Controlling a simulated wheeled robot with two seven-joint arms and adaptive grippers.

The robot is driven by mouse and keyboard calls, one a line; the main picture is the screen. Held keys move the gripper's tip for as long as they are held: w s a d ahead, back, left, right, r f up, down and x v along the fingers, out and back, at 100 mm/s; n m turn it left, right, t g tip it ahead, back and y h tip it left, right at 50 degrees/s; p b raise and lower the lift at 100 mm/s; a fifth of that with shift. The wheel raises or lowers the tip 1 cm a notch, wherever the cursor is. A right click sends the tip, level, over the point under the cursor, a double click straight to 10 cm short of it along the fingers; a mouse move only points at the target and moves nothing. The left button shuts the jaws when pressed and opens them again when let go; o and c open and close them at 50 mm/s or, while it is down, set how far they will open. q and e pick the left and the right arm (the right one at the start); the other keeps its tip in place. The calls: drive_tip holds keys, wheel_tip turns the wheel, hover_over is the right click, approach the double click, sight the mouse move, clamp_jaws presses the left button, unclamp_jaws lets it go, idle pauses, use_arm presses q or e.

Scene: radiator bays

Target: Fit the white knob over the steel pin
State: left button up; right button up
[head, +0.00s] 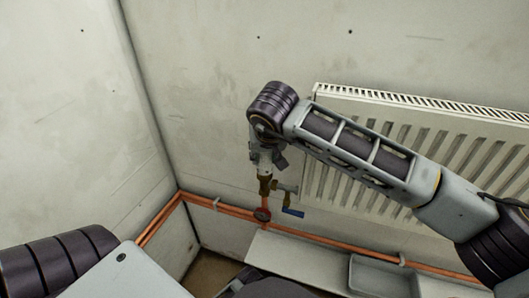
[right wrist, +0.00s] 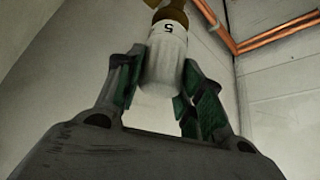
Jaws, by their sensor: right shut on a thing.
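The white knob (right wrist: 163,62) is gripped between the green-padded fingers of my right gripper (right wrist: 158,80), and a "5" shows near its far end. In the right wrist view, the brass valve (right wrist: 170,14) lies right at the knob's far end, in line with it. In the head view, my right gripper (head: 266,158) is just above the brass valve (head: 265,186), and the knob is mostly hidden there. The steel pin is not visible, so I cannot tell how far the knob covers it. My left gripper is not in view.
A white radiator (head: 420,150) hangs right of the valve. Copper pipes (head: 325,237) run low along the wall. A grey tray (head: 380,277) is at the lower right. The wall at left is bare.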

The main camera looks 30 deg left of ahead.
drive_tip(key=shift+f+b, duration=0.75)
drive_tip(key=shift+f, duration=0.05)
idle(0.9)
drive_tip(key=o, duration=1.2)
drive_tip(key=shift+c, duration=0.2)
drive_tip(key=o, duration=0.5)
drive_tip(key=shift+r, duration=0.15)
drive_tip(key=shift+r+p, duration=2.45)
drive_tip(key=shift+r, duration=1.75)
